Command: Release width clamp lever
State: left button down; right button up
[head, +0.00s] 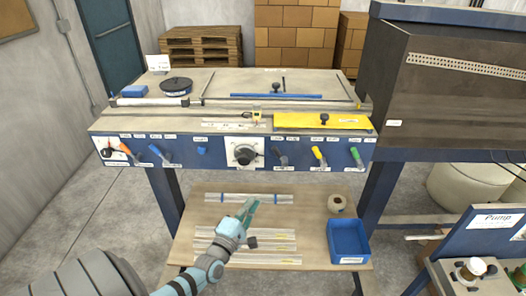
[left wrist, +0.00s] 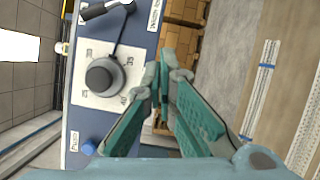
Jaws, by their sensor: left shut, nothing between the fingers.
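The front panel (head: 215,160) of the laminating machine carries several levers: orange (head: 125,149), blue (head: 157,152), black (head: 279,156), yellow (head: 319,155) and green (head: 356,155). Their labels are too small to read, so I cannot tell which is the width clamp lever. A round dial (head: 244,155) sits mid-panel. In the left wrist view the dial (left wrist: 102,76) shows numbers, with the black lever (left wrist: 107,9) beside it. My left gripper (head: 252,204) is shut and empty, below and in front of the panel, touching no lever. My right gripper is not in view.
A lower shelf (head: 310,200) holds clear strips (head: 218,198), a tape roll (head: 337,202) and a blue bin (head: 348,240). A yellow plate (head: 320,122) lies on the machine top. A dark housing (head: 450,90) stands at right. Space between gripper and panel looks clear.

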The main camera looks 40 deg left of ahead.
aim_at(279, 153)
pick_arm(q)
notch_tip(279, 153, up, 8)
jog(key=w+n+t+y, duration=0.1)
jog(key=n, duration=0.2)
jog(key=shift+a+n+t, duration=0.3)
jog(key=shift+a, duration=0.15)
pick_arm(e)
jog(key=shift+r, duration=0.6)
pick_arm(q)
jog(key=shift+f, duration=0.15)
jog(key=b+x, duration=0.1)
jog(key=x, duration=0.9)
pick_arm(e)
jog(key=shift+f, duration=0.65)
pick_arm(q)
jog(key=shift+w, duration=0.1)
